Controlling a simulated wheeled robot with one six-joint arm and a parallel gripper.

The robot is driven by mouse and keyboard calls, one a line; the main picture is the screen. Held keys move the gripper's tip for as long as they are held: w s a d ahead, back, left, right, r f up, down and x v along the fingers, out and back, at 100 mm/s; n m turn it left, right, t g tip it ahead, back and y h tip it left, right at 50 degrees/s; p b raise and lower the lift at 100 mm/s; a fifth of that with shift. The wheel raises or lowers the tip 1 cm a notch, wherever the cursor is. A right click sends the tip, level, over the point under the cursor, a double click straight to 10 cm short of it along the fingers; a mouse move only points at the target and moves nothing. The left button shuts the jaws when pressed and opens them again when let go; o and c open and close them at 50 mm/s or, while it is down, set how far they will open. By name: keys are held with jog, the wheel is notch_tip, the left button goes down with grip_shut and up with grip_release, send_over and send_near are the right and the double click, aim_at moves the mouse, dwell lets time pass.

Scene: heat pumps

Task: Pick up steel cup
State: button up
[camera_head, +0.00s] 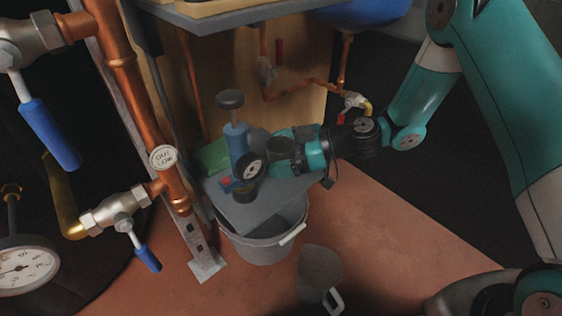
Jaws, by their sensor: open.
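My gripper (298,151) reaches in from the right, low over a grey board that lies on a bucket. Its fingers are hard to make out, and it is open. A dark, round-rimmed, cup-like shape (283,150) shows right at the gripper's front; I cannot tell whether the jaws are around it or beside it. A grey metal cup or jug (320,266) with a light handle stands on the floor in front of the bucket, well below the gripper. I cannot tell for certain which of the two is the steel cup.
The grey board (262,213) covers part of the grey bucket (262,250). A blue canister (236,139) with a black knob and a round gauge (252,168) crowd the gripper's left. Copper pipes (134,95) and blue-handled valves (147,258) stand at left.

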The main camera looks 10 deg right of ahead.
jog(key=c, duration=1)
jog(key=shift+r+p, duration=0.15)
jog(key=shift+p, duration=0.15)
